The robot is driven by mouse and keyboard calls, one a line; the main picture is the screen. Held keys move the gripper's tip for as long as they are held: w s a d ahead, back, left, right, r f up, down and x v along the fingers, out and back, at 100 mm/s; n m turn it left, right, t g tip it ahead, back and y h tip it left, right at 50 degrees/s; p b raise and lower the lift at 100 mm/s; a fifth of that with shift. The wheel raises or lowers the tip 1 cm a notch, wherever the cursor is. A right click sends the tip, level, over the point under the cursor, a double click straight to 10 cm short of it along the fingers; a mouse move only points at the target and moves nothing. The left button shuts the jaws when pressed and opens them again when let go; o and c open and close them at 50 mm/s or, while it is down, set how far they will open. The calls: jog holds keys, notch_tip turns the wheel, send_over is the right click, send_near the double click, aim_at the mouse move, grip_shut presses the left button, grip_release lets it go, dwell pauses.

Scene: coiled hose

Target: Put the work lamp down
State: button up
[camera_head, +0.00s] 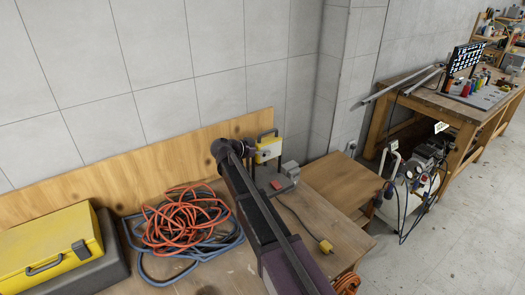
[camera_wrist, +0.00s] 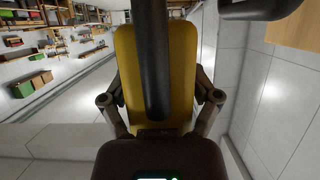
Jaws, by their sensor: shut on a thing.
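The work lamp is a yellow block with a black handle (camera_head: 268,148), in front of the wooden backboard at the back right end of the bench. My gripper (camera_head: 253,152) is shut on it from the left, with my arm reaching in from the lower right. In the wrist view the yellow lamp body (camera_wrist: 183,75) fills the middle, with its black handle across it and my gripper's fingers (camera_wrist: 160,103) on both sides. The lamp appears to be above the bench top; I cannot tell whether its underside touches anything.
A grey device with a red part (camera_head: 277,184) sits just below the lamp. A cable with a yellow plug (camera_head: 325,246) lies to its right. A coiled orange and blue hose (camera_head: 185,222) and a yellow toolbox (camera_head: 50,243) occupy the left. Bare bench top shows around the plug.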

jog(key=b, duration=0.7)
send_over(262, 179)
jog(key=shift+d+f, duration=0.2)
jog(key=shift+f, duration=3.7)
jog(key=shift+f+b, duration=0.15)
jog(key=shift+b, duration=0.2)
jog(key=shift+f+b, duration=2.1)
jog(key=o, duration=1.2)
jog(key=shift+s+a, duration=0.1)
jog(key=shift+s, duration=0.05)
jog(key=shift+p+v, duration=2.3)
jog(key=shift+v, duration=3.6)
